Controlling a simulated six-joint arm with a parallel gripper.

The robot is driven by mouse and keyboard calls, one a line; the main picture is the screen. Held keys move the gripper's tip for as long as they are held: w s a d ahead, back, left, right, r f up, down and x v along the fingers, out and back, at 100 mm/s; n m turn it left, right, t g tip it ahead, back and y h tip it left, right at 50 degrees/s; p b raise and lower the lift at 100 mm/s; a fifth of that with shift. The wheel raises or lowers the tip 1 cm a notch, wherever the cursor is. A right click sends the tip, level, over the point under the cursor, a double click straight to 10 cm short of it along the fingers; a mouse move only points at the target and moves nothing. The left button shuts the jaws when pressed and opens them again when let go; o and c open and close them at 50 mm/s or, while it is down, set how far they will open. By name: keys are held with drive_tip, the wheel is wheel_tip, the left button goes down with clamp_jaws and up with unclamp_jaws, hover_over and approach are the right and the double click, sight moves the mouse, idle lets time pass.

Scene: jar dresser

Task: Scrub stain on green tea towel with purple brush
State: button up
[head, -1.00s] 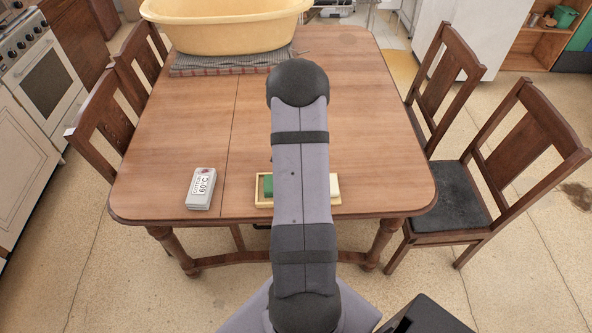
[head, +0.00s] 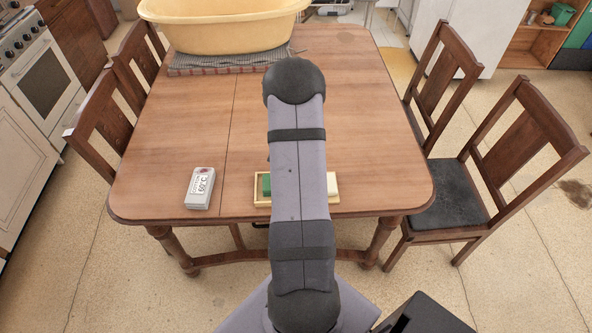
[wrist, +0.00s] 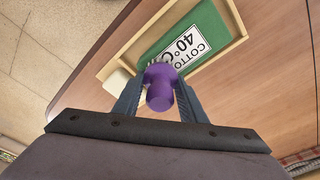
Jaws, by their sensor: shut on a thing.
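My gripper (wrist: 160,86) is shut on the purple brush (wrist: 160,97) in the wrist view, with one finger on each side of it. Beyond the brush lies a green cloth (wrist: 206,37) with a white label reading COTTON 40°C, inside a shallow wooden tray (wrist: 226,54). I cannot tell whether the brush touches the cloth. No stain shows on the visible part of it. In the head view, the green cloth (head: 266,185) shows at the tray's left end. My arm hides the tray's middle, the brush and my gripper.
A white block (head: 332,184) lies at the tray's right end. A grey bundle (head: 199,188) labelled COTTON 60°C, with a small dark spot, lies left of the tray. A yellow basin (head: 220,28) stands at the back. The table's middle and right are clear.

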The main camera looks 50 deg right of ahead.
drive_tip(key=shift+s+d, duration=0.55)
drive_tip(key=shift+d, duration=0.05)
drive_tip(key=shift+w+a, duration=1.3)
drive_tip(key=shift+a, duration=0.1)
drive_tip(key=shift+s+d+p, duration=0.65)
drive_tip(key=shift+s+d, duration=0.8)
drive_tip(key=shift+d, duration=0.1)
drive_tip(key=shift+w+a, duration=0.25)
drive_tip(key=shift+w+a+b, duration=0.65)
drive_tip(key=shift+w+a, duration=0.7)
drive_tip(key=shift+a, duration=0.05)
drive_tip(key=s+d, duration=0.3)
drive_tip(key=shift+s+d, duration=0.25)
drive_tip(key=shift+d, duration=0.05)
drive_tip(key=shift+w+a+b, duration=0.35)
drive_tip(key=shift+w+a, duration=1.25)
drive_tip(key=shift+a, duration=0.05)
drive_tip(key=shift+s+d, duration=1.45)
drive_tip(key=shift+d, duration=0.05)
drive_tip(key=shift+s+d+r+p, duration=0.15)
drive_tip(key=shift+r+p, duration=0.05)
drive_tip(key=shift+p, duration=0.1)
wheel_tip(320, 180, up, 8)
drive_tip(key=p, duration=0.4)
drive_tip(key=shift+f+p, duration=0.15)
drive_tip(key=shift+p, duration=0.25)
